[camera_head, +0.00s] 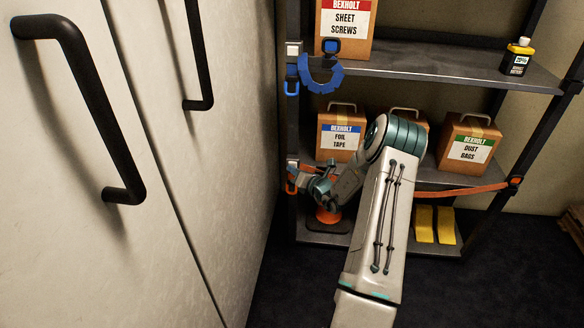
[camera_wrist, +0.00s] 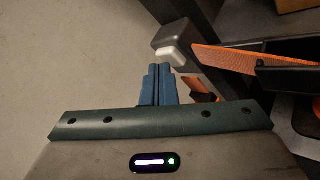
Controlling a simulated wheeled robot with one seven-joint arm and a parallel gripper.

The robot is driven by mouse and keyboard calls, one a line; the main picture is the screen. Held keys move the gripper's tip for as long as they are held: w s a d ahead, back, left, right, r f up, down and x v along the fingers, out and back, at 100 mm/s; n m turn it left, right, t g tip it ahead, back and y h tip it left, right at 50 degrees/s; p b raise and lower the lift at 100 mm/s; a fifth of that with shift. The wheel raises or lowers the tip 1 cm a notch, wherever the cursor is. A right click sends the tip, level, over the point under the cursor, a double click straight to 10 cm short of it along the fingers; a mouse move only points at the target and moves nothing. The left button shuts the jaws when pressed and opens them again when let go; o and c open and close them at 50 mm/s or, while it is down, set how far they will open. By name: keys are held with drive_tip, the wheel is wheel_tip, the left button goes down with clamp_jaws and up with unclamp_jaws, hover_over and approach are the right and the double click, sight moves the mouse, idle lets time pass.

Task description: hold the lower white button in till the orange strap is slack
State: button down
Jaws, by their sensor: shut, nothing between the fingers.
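The lower white button (camera_wrist: 170,53) shows in the wrist view on the end of a grey buckle housing (camera_wrist: 176,36). My gripper (camera_wrist: 157,68) is shut and empty, its blue fingertips close below and left of the button; I cannot tell whether they touch it. In the head view my gripper (camera_head: 316,186) is at the left shelf post, by the lower buckle (camera_head: 292,165). The orange strap (camera_head: 468,190) crosses the shelf front to the right post, looking fairly straight there; my arm hides its middle. The strap (camera_wrist: 235,60) leaves the buckle rightward in the wrist view.
An upper buckle (camera_head: 292,50) with a curled blue strap (camera_head: 322,82) sits on the same post. Boxes, including foil tape (camera_head: 340,138) and dust bags (camera_head: 470,150), stand behind the orange strap. A pale cabinet with black handles (camera_head: 85,100) is close on the left.

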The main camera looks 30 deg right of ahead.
drive_tip(key=shift+s+a, duration=0.5)
drive_tip(key=shift+s, duration=0.3)
drive_tip(key=s+a, duration=0.1)
drive_tip(key=s+a+p, duration=0.1)
drive_tip(key=s, duration=0.2)
drive_tip(key=shift+s+a+p, duration=0.1)
drive_tip(key=shift+a+p, duration=0.25)
drive_tip(key=shift+a, duration=0.05)
